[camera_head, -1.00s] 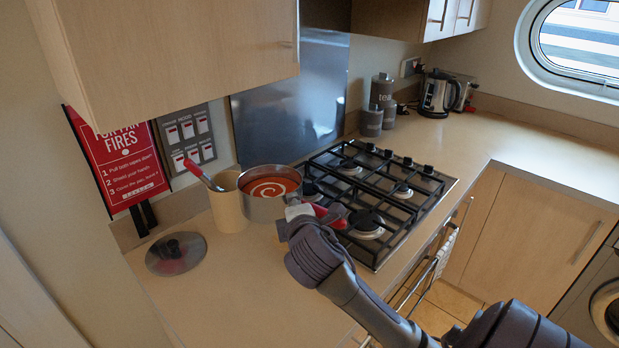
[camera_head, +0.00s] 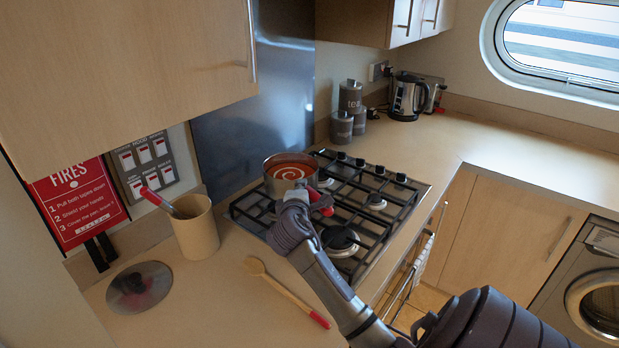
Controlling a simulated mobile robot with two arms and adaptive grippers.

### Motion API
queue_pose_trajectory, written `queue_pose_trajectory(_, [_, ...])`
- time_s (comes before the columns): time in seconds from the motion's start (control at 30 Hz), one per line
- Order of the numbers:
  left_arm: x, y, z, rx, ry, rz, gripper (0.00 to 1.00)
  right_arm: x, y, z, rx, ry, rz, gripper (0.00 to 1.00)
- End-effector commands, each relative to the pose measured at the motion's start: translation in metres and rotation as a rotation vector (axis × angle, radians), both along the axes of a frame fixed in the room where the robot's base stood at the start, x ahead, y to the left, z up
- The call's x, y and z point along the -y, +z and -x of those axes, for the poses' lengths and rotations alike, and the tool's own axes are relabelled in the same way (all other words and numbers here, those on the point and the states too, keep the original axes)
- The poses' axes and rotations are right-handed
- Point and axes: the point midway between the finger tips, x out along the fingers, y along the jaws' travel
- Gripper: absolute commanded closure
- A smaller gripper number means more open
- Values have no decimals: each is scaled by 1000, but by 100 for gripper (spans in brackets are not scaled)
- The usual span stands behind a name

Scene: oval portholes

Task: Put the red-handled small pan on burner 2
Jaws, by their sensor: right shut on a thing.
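The small steel pan (camera_head: 277,182) holds red soup with a white swirl. My right gripper (camera_head: 312,197) is shut on its red handle (camera_head: 323,208), which the fingers partly hide. The pan is level over the back left part of the black gas hob (camera_head: 262,209). I cannot tell whether it touches the grate. It hides the burner below it. Other burners show bare, including the front one (camera_head: 340,240) and one at the right (camera_head: 375,201). No burner number is readable. My left gripper is out of view.
A beige crock (camera_head: 197,237) with a red-handled utensil stands left of the hob. A glass lid (camera_head: 122,285) and a wooden spoon (camera_head: 279,283) lie on the counter. Grey canisters (camera_head: 350,97) and a kettle (camera_head: 407,97) stand beyond the hob. The right counter is clear.

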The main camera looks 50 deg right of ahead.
Motion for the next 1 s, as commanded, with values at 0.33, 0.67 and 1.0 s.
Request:
queue_pose_trajectory(0.33, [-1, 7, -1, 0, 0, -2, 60, -2, -25, -56, 11, 1, 7, 100])
queue_pose_trajectory(0.67, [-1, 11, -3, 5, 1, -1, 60, -3, -46, -63, 7, 2, 7, 100])
queue_pose_trajectory(1.0, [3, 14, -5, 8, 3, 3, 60, -3, -71, -64, 11, 2, 8, 100])
